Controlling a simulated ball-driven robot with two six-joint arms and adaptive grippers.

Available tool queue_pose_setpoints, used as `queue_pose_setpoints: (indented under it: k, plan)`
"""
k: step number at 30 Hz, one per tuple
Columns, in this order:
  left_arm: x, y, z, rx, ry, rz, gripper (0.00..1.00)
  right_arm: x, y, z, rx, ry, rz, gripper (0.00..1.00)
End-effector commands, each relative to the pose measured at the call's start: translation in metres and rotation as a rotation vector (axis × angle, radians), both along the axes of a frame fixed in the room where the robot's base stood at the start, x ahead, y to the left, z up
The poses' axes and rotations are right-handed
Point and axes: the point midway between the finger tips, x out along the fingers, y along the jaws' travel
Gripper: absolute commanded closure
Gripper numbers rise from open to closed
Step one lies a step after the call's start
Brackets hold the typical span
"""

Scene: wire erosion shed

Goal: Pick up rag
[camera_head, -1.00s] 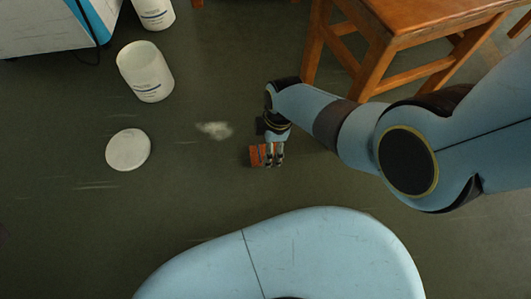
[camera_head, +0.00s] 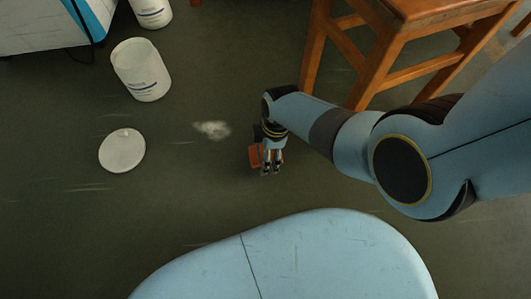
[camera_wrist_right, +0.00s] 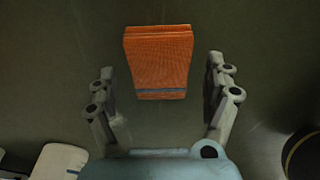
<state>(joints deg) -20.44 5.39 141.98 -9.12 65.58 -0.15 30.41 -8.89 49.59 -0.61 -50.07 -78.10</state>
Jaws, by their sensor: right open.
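The rag is a folded orange cloth with a blue-grey stripe. In the right wrist view the rag (camera_wrist_right: 158,62) lies on the floor, ahead of and between the spread fingers of my right gripper (camera_wrist_right: 165,95). In the head view the rag (camera_head: 255,156) is partly hidden by my right gripper (camera_head: 271,172), which hangs just over its right side. My right gripper is open and empty, with no finger seen touching the cloth. My left gripper is not in view.
A white tub (camera_head: 140,70) and a round white lid (camera_head: 122,151) are on the floor to the left. A pale powdery patch (camera_head: 212,130) lies nearby. A wooden stool (camera_head: 395,50) stands at upper right.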

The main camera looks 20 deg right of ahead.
Motion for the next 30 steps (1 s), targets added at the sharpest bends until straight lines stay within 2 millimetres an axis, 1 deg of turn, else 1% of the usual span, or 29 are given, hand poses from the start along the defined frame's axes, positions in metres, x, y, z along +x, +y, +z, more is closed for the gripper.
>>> queue_pose_setpoints:
  k: [5, 15, 18, 26, 30]
  plan:
    - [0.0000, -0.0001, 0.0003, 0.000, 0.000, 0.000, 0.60, 0.0004, 0.0001, 0.0005, 0.000, -0.001, 0.000, 0.15]
    - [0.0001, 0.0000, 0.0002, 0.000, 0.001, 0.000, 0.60, 0.0000, 0.0001, 0.0004, 0.000, 0.000, 0.000, 0.60]
    - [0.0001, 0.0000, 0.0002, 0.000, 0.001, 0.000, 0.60, 0.0001, 0.0001, 0.0004, 0.000, 0.000, 0.000, 0.71]
    - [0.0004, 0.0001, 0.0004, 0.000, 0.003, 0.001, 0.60, 0.0001, 0.0002, 0.0008, 0.000, 0.000, 0.000, 0.72]
    - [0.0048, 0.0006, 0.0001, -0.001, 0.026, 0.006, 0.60, 0.0004, 0.0001, 0.0035, 0.000, -0.001, 0.000, 0.72]
